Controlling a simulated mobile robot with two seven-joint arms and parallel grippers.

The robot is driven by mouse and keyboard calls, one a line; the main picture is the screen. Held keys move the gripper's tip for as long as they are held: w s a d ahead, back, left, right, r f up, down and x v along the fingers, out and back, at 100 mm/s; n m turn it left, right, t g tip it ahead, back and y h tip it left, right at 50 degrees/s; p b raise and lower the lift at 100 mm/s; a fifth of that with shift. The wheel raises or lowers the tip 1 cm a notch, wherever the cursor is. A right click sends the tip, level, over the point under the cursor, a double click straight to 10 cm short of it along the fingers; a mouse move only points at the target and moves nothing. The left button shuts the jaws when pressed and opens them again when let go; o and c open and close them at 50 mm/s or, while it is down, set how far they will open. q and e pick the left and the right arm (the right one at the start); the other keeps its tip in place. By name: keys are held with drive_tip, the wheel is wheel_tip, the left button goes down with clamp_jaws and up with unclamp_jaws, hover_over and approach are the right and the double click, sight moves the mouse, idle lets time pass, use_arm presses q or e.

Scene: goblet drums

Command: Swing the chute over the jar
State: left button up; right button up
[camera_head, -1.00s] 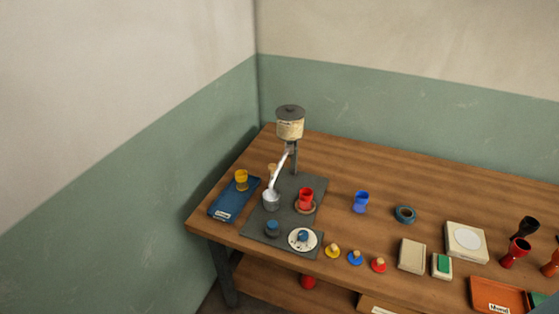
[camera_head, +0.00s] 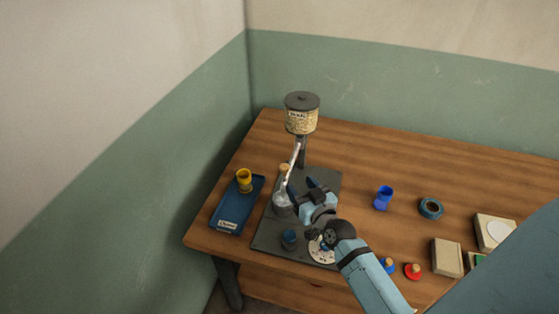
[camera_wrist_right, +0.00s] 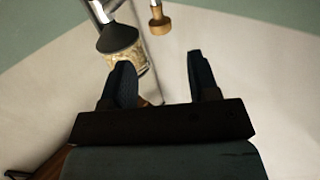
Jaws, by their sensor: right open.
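The pale chute (camera_head: 294,157) slopes down from under the grain hopper (camera_head: 301,121) and bears a wooden knob (camera_head: 284,168). Its lower end is at a grey, jar-like cup (camera_head: 282,205) on the dark mat. My right gripper (camera_head: 302,188) is open and empty, just right of the chute and cup, apart from the knob. In the right wrist view its fingers (camera_wrist_right: 162,78) are spread with nothing between them. The wooden knob (camera_wrist_right: 159,24) shows beyond them, with the hopper (camera_wrist_right: 128,55) and a silver tube (camera_wrist_right: 103,10) at left. My left gripper is not seen.
A blue tray (camera_head: 226,214) with a yellow goblet (camera_head: 244,180) is left of the dark mat (camera_head: 265,236). A blue goblet (camera_head: 384,197) and tape-like ring (camera_head: 430,208) are right. My arm covers the lower right.

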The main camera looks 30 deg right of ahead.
sight(283, 165)
drive_tip(key=w, duration=0.6)
drive_tip(key=w+p, duration=0.1)
drive_tip(key=w, duration=0.3)
drive_tip(key=shift+d, duration=0.4)
drive_tip(key=shift+w+f, duration=0.1)
drive_tip(key=shift+w, duration=0.4)
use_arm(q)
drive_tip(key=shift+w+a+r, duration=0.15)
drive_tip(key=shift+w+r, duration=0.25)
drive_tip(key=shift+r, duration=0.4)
use_arm(e)
drive_tip(key=shift+c, duration=1.3)
clamp_jaws()
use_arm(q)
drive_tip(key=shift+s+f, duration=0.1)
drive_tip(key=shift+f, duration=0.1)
